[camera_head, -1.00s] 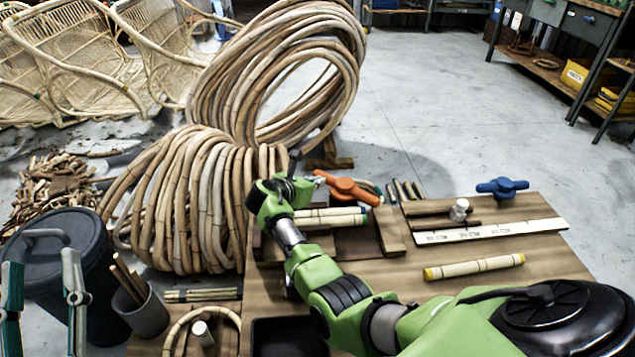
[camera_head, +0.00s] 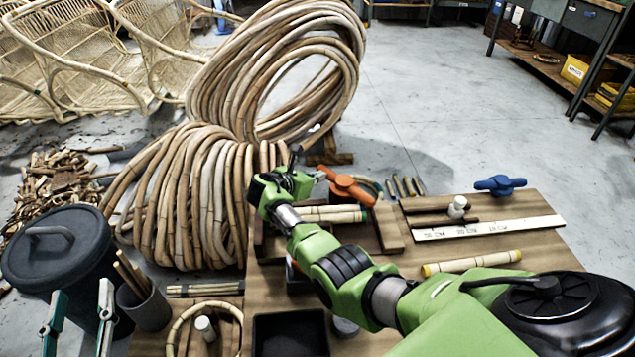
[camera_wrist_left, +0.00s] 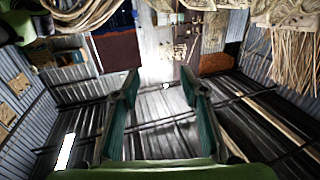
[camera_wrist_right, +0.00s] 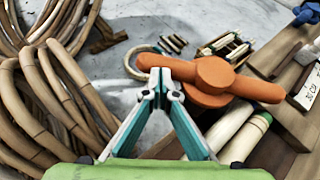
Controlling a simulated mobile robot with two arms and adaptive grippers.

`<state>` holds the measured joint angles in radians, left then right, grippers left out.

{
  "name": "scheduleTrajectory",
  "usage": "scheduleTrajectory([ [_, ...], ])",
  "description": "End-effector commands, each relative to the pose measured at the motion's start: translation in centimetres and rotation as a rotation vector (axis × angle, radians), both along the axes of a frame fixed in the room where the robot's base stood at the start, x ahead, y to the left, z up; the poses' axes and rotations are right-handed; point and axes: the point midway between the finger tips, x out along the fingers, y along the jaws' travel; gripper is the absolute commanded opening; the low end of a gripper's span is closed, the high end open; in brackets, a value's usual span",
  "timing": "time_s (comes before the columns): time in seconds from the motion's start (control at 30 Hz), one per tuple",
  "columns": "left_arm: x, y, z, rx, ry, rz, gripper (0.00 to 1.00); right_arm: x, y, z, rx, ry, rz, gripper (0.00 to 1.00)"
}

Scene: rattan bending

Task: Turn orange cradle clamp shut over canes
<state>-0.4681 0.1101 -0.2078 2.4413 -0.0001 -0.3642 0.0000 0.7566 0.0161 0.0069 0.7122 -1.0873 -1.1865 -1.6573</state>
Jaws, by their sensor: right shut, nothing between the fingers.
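The orange cradle clamp (camera_head: 348,189) is a two-armed handle with a round hub. It sits at the far side of the wooden cradle, beside the light canes (camera_head: 333,216). In the right wrist view, the clamp (camera_wrist_right: 212,78) lies just ahead of the fingertips, with the canes (camera_wrist_right: 238,135) below it. My right gripper (camera_wrist_right: 160,82) is shut and empty, its tips against or just short of the clamp's left arm; contact is unclear. It also shows in the head view (camera_head: 318,177). My left gripper (camera_head: 82,300) is open and empty, low at the left; its wrist view (camera_wrist_left: 160,85) shows spread fingers.
Big rattan coils (camera_head: 195,195) stand close left of the right gripper. A blue handle (camera_head: 499,185), a white ruler (camera_head: 490,228) and a loose cane (camera_head: 470,263) are on the bench's right. A dark bin (camera_head: 60,250) and a cane cup (camera_head: 145,308) are near the left gripper.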

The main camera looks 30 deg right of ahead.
Motion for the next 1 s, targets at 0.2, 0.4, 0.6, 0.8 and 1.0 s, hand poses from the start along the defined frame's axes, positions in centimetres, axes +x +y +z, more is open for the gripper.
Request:
scheduleTrajectory([
  [0.2, 0.0, -0.3, 1.8, -0.022, -0.086, -0.006, 0.4, 0.3, -0.4, 0.0, -0.001, 0.001, -0.052, 0.0],
  [0.4, -0.4, -0.5, 4.6, -0.059, -0.221, -0.014, 0.4, 0.5, -0.8, -0.2, -0.001, 0.0, -0.098, 0.0],
  [0.6, -1.5, -0.7, 8.0, -0.103, -0.381, -0.023, 0.4, 0.8, -1.3, -0.1, -0.002, -0.001, -0.096, 0.0],
  [0.8, -3.0, -0.6, 10.6, -0.14, -0.517, -0.031, 0.4, 1.1, -1.9, -0.1, -0.002, -0.001, -0.096, 0.0],
  [1.0, -4.3, -0.5, 12.4, -0.169, -0.616, -0.035, 0.4, 1.4, -2.7, 0.0, -0.002, 0.0, -0.095, 0.0],
])
